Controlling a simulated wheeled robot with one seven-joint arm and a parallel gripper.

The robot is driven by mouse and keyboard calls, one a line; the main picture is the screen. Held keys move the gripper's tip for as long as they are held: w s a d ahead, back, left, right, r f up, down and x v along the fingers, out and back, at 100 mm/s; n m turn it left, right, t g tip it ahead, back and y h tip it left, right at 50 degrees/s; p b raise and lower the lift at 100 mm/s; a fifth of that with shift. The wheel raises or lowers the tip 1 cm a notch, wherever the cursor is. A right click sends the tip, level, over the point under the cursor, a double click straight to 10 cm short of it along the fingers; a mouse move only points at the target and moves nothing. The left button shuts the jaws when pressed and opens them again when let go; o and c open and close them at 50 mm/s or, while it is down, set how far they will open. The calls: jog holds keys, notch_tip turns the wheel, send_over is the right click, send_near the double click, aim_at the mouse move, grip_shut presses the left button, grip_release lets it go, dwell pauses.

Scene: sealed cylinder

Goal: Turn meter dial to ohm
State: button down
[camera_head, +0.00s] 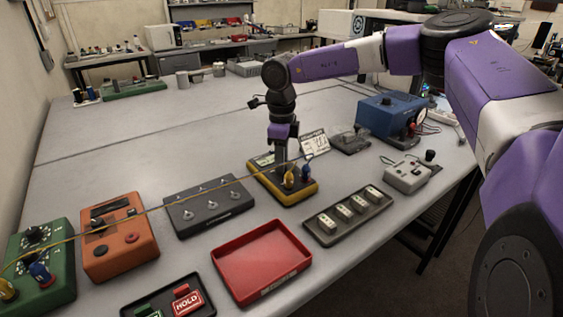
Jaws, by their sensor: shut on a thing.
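The meter (302,191) is a yellow-edged box with a dark face, lying on the grey table near the middle of the view. A blue plug and a yellow plug stand in its front part. My gripper (281,159) points straight down over the meter's back half, its fingertips down at the face. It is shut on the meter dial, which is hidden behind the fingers. The dial's pointer and its markings cannot be made out.
A yellow cable crosses the table to the meter from the left. A black switch panel (208,207), red tray (262,262), grey socket strip (347,216) and blue box (388,117) surround it. A small white card (315,143) stands behind.

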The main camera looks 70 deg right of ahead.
jog(key=shift+m, duration=0.6)
jog(key=c, duration=1.1)
grip_release()
jog(key=shift+r, duration=0.1)
notch_tip(320, 180, up, 8)
jog(key=shift+f, duration=0.15)
